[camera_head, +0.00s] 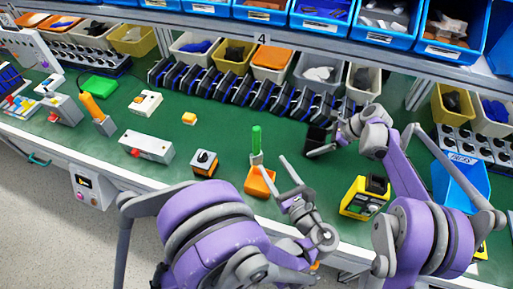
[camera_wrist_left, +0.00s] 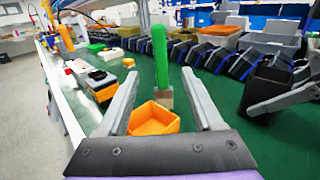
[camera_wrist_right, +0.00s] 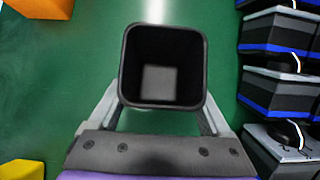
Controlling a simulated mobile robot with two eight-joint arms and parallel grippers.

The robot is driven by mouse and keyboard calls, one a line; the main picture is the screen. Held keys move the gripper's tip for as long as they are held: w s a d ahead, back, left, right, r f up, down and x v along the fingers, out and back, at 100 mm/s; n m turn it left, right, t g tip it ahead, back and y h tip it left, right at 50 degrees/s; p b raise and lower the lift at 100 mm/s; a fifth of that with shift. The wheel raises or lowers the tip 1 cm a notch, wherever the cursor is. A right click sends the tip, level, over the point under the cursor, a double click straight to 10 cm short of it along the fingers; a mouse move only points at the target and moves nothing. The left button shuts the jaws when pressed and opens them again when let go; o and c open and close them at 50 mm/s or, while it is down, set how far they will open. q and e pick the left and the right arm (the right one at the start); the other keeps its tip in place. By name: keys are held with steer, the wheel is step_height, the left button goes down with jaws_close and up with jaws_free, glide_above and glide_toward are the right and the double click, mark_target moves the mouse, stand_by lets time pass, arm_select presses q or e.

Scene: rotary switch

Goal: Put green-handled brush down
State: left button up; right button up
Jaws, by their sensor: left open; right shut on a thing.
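The green-handled brush (camera_head: 256,142) stands upright on the bench with its pale head down. In the left wrist view the brush (camera_wrist_left: 160,60) shows just beyond an orange angular holder (camera_wrist_left: 154,121), which also shows in the head view (camera_head: 260,183). I cannot tell whether brush and holder touch. My left gripper (camera_head: 273,164) is open; in its wrist view the fingers are spread either side of the holder and brush, apart from the handle. My right gripper (camera_head: 321,144) is shut on a black square cup (camera_wrist_right: 163,68), whose inside looks empty.
A row of black and blue devices (camera_head: 235,88) runs along the back, below several bins. A yellow and black switch box (camera_head: 365,197) stands at the right.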

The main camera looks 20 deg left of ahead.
mark_target(258, 140)
arm_select(q)
steer(key=x, duration=1.1)
steer(key=shift+w+a+r, duration=0.15)
steer(key=shift+w+a, duration=0.1)
jaws_close()
stand_by(1.1)
